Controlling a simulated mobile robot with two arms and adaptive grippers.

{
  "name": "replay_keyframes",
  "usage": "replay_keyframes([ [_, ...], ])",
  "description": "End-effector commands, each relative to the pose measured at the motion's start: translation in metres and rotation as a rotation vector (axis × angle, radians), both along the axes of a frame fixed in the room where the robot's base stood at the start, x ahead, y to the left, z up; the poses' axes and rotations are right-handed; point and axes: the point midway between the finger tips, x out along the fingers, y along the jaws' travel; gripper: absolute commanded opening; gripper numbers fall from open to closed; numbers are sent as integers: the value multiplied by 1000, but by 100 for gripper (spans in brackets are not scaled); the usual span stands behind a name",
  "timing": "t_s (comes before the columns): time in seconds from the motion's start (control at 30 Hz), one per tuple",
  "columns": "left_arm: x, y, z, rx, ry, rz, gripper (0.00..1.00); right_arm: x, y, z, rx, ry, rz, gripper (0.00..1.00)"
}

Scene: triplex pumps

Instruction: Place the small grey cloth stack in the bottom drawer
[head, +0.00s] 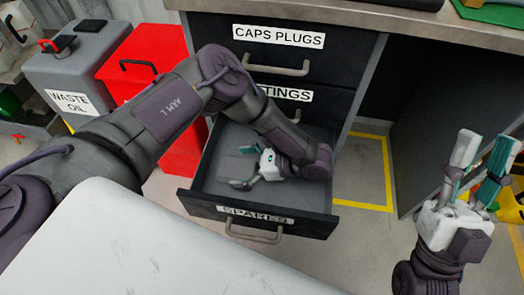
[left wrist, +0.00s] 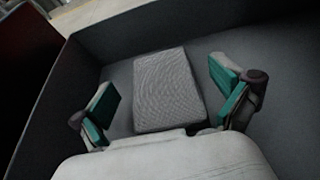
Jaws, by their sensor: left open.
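The bottom drawer (head: 262,226), labelled SPARES, is pulled open. My left gripper (head: 246,166) is down inside it, fingers spread and pointing left. The small grey cloth stack (left wrist: 166,90) lies flat on the drawer floor in the left wrist view, just ahead of the palm. The open fingers (left wrist: 168,100) stand either side of it, with a gap on both sides. In the head view the stack (head: 234,167) shows only faintly against the grey floor. My right gripper (head: 482,160) is open and empty at the right, outside the drawer.
Closed drawers labelled CAPS PLUGS (head: 278,38) and TINGS, its label partly hidden by my arm, sit above. A red bin (head: 150,75) and a grey WASTE OIL bin (head: 75,75) stand left. A white surface (head: 150,245) fills the lower left. Yellow floor tape (head: 365,207) runs right of the drawer.

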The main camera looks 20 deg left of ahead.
Motion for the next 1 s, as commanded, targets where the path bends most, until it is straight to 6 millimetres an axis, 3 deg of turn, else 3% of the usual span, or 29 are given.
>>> replay_keyframes([
  [0.2,10,-42,20,-1,-1,-2,100,35,5,-23,-78,253,-16,37],
  [0.5,18,-76,34,0,-2,-1,100,62,6,-64,-157,528,-29,37],
  [0.7,21,-85,37,1,-1,-1,100,67,6,-76,-176,597,-33,37],
  [1.0,21,-86,37,0,0,-1,100,67,6,-77,-177,602,-34,37],
])
